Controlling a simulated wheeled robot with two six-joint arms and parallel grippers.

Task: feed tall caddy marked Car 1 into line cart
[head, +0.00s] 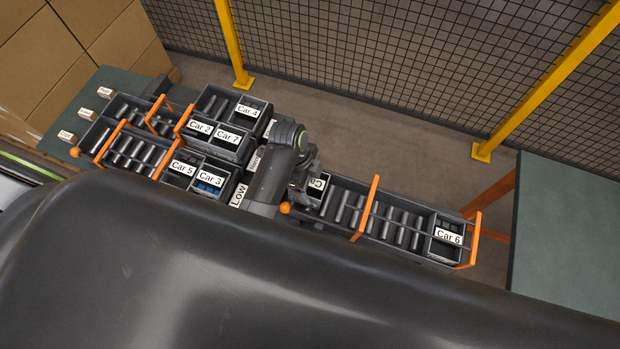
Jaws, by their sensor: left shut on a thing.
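My left gripper (303,180) is shut on a small dark caddy (316,184) at the left end of a roller lane. Its white label shows only in part, as "Ca" and a cut-off mark, so I cannot read its number. The lane belongs to the line cart (380,216), which has dark rollers and orange end frames. A caddy marked Car 6 (448,238) stands at the lane's far right end. Several rollers between the two caddies are bare. The gripper and wrist hide part of the held caddy. My right gripper is not in view.
Left of my arm stand caddies marked Car 4 (247,110), Car 2 (200,127), Car 7 (228,137), Car 5 (182,170) and Car 3 (209,180). A partly hidden LOW sign (238,195) is beside them. A green-grey table (570,240) stands right; a mesh fence (380,50) runs behind.

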